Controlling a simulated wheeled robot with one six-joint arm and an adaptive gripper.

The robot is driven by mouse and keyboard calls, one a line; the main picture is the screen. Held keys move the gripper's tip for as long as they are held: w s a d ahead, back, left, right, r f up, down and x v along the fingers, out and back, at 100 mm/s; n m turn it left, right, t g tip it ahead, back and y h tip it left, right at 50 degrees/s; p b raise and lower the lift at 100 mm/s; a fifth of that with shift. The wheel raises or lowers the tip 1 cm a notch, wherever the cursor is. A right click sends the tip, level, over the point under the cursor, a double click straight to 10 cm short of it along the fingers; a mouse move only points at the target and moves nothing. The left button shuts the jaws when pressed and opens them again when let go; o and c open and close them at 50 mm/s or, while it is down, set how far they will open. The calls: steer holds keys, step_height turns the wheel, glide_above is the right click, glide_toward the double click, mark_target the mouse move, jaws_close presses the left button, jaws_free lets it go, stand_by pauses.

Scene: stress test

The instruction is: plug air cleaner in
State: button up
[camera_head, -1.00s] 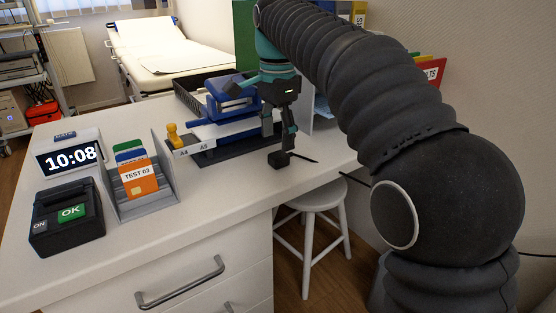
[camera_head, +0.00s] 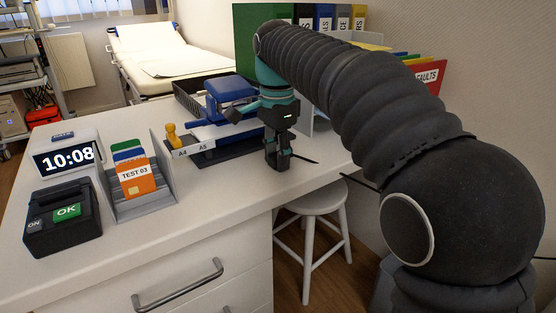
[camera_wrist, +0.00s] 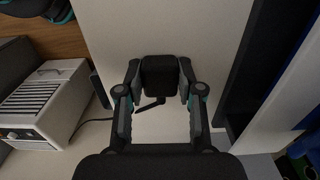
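The black block-shaped plug (camera_wrist: 160,76) stands on the white desk, with a short dark cord end beside it. My gripper (camera_wrist: 160,68) is lowered around it, one finger on each side. The fingers look open, with narrow gaps to the plug's sides. In the head view my gripper (camera_head: 278,164) reaches down to the desk near its right edge, and its fingers largely hide the plug. A white vented box that looks like the air cleaner (camera_wrist: 36,108) is at left in the wrist view, with a dark cable running from it.
A card holder (camera_head: 155,200), a clock (camera_head: 65,157) and a black OK-button box (camera_head: 62,222) are at left. A white stool (camera_head: 315,203) stands below the desk's right edge. The front desktop is clear.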

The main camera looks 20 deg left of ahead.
steer(key=shift+r, duration=0.1)
steer(key=shift+r, duration=0.55)
step_height(320, 180, up, 3)
steer(key=shift+f+p, duration=0.1)
steer(key=shift+p, duration=0.6)
steer(key=d+r+p, duration=0.1)
steer(key=d+r, duration=0.6)
steer(key=d, duration=0.4)
steer(key=shift+w+d, duration=0.3)
steer(key=shift+w, duration=0.1)
